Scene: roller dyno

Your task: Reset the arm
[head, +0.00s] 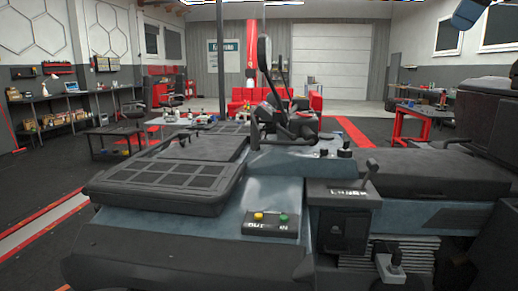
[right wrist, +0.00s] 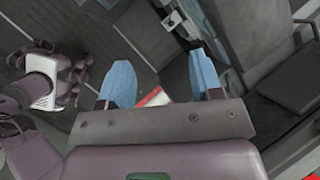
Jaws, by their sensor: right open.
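My right gripper (right wrist: 161,62) is open in the right wrist view, its two light blue fingers apart with nothing between them. The fingers point over dark flooring, beside a grey machine part at the right. In the head view a small blue part of what looks like my right gripper (head: 469,14) shows at the top right edge, high above the machine and apart from it. My left gripper is not in view.
A large blue-grey machine (head: 220,240) with dark covers fills the foreground. Workbenches (head: 65,97) line the left wall. Open floor (head: 30,185) lies at the left.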

